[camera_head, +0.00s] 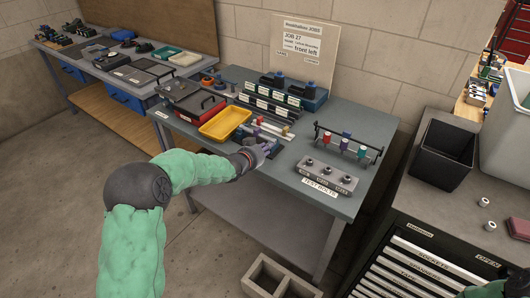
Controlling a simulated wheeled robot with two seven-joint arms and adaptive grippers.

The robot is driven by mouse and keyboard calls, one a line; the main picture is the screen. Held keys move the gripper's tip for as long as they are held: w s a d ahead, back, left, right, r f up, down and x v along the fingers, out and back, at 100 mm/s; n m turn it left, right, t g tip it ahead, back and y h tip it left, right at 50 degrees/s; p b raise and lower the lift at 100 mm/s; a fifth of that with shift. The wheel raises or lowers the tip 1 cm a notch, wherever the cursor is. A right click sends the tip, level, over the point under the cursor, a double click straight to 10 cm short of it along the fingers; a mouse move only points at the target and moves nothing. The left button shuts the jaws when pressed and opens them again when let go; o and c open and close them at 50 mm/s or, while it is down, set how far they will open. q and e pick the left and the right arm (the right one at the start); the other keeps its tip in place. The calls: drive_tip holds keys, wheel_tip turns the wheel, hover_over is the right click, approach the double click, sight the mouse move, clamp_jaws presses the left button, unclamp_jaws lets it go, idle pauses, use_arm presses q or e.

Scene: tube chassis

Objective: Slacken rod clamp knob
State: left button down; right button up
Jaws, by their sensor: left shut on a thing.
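My left gripper (270,148) reaches over the near edge of the grey-green workbench (310,205). It is shut at the front of a low fixture with pale rods (266,129). What it grips is mostly hidden by the fingers; from its place it appears to be the rod clamp knob, but it is too small to be sure.
A yellow tray (225,123) lies left of the fixture. A rack with coloured tools (344,146) and a grey TEST BOLTS block (326,175) stand right of it. Labelled blocks (270,102) are behind. A black bin (443,155) sits on the drawer cabinet at right.

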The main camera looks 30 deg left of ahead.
use_arm(q)
drive_tip(key=shift+a+r, duration=0.1)
drive_tip(key=c, duration=1.1)
unclamp_jaws()
drive_tip(key=v, duration=1.2)
